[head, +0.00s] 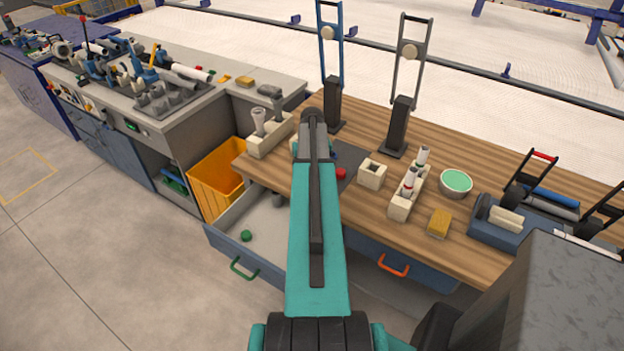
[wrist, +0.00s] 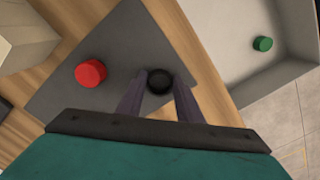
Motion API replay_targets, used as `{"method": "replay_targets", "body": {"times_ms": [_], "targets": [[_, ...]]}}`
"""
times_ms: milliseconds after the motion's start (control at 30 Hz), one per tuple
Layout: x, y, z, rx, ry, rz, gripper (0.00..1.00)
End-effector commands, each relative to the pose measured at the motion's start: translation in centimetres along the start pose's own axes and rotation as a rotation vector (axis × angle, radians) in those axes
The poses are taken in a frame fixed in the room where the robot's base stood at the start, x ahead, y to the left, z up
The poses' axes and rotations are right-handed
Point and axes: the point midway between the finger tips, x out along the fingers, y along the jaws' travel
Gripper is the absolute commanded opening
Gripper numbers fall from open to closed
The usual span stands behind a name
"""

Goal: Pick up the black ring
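In the wrist view, the black ring (wrist: 159,81) lies on a dark grey mat (wrist: 115,50) on the wooden table. My gripper (wrist: 160,88) is open, with one finger on each side of the ring near the tips. I cannot tell whether the fingers touch it. In the head view my teal arm reaches over the table and hides the ring and most of the gripper. The mat shows in part right of the arm (head: 347,158).
A red piece (wrist: 90,73) lies on the mat left of the ring. A green piece (wrist: 262,43) lies in the open drawer (head: 225,222). A cream block (head: 372,174), a rack with tubes (head: 402,204), a green bowl (head: 456,183) and a sponge (head: 439,222) stand to the right.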

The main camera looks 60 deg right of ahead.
Motion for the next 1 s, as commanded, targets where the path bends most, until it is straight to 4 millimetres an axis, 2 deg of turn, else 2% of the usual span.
{"method": "replay_targets", "body": {"times_ms": [467, 867, 1000], "targets": [[-0.4, 0.0, 0.0, 0.000, 0.000, 0.000, 0.12], [-3.2, 0.0, 0.0, -0.001, 0.002, 0.000, 0.12], [-3.5, -0.5, 1.4, -0.001, 0.001, 0.000, 0.12]]}}
